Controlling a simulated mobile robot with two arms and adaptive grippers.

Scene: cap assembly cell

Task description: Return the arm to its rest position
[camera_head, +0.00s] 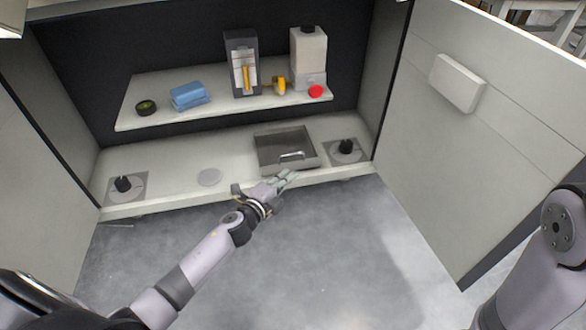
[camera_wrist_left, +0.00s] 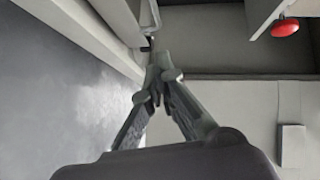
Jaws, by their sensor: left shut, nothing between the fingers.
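My left arm reaches in from the lower left in the head view. Its gripper (camera_head: 284,180) is shut and empty at the front edge of the lower worktop, just in front of the grey tray (camera_head: 268,150). In the left wrist view the two fingers of the left gripper (camera_wrist_left: 156,82) meet at their tips, with nothing between them. The tray's handle (camera_wrist_left: 168,70) shows close beyond the tips; I cannot tell whether they touch. My right arm shows only in part at the right edge of the head view, and its gripper is out of view.
A shelf (camera_head: 215,108) holds a blue pack (camera_head: 189,95), a grey dispenser (camera_head: 243,65), a white canister (camera_head: 309,55) and a red button (camera_head: 316,90). Black knobs stand on the worktop at left (camera_head: 123,183) and right (camera_head: 346,146). An open door (camera_head: 470,130) bounds the right. The floor in front is clear.

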